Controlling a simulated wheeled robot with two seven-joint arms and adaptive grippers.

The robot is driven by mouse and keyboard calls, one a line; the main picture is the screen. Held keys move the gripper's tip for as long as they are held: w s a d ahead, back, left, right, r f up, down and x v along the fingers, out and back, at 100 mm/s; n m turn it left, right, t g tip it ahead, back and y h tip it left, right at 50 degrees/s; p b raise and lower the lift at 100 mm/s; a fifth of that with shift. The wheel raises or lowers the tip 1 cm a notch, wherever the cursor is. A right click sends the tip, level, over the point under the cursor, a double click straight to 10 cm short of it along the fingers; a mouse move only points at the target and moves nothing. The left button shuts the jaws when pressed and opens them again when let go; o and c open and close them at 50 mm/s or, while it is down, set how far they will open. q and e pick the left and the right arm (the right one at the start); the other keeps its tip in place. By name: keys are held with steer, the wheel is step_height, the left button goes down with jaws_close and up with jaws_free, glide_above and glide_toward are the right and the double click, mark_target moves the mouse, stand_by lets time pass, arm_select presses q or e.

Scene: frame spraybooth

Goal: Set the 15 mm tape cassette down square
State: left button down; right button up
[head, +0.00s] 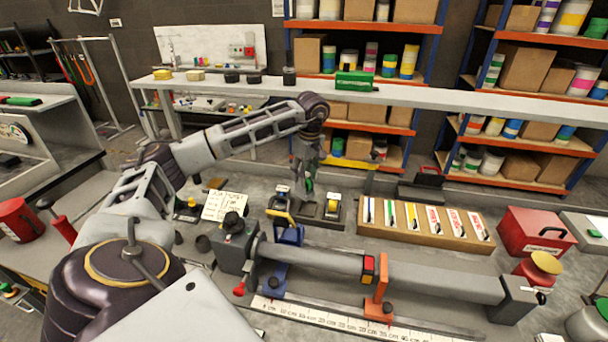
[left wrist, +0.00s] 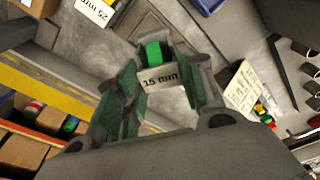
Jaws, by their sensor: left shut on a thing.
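The 15 mm tape cassette (left wrist: 160,82) has a green tape roll and a pale label reading "15 mm". In the left wrist view it sits between the fingers of my left gripper (left wrist: 165,92), which is shut on it. In the head view my left gripper (head: 306,188) points down over the bench behind the long grey tube, with a bit of the cassette's green (head: 309,184) showing. A 25 mm cassette (left wrist: 95,10) lies near it at the top of the left wrist view. I cannot tell whether the held cassette touches the surface below. My right gripper is not in view.
A cassette with yellow tape (head: 333,206) stands just right of the gripper. A blue clamp (head: 290,234) and the long grey tube (head: 340,262) lie in front. A wooden tray (head: 455,241) with several marked slots is to the right. A note card (head: 224,206) is left.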

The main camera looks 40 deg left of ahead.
arm_select(q)
steer(key=m, duration=0.3)
steer(key=w+m, duration=0.1)
steer(key=m, duration=0.2)
steer(key=shift+t, duration=0.4)
steer(key=m, duration=0.5)
steer(key=shift+w+r+m+h, duration=0.1)
steer(key=shift+w+m+h, duration=0.1)
steer(key=shift+m+h, duration=0.2)
steer(key=shift+f, duration=0.2)
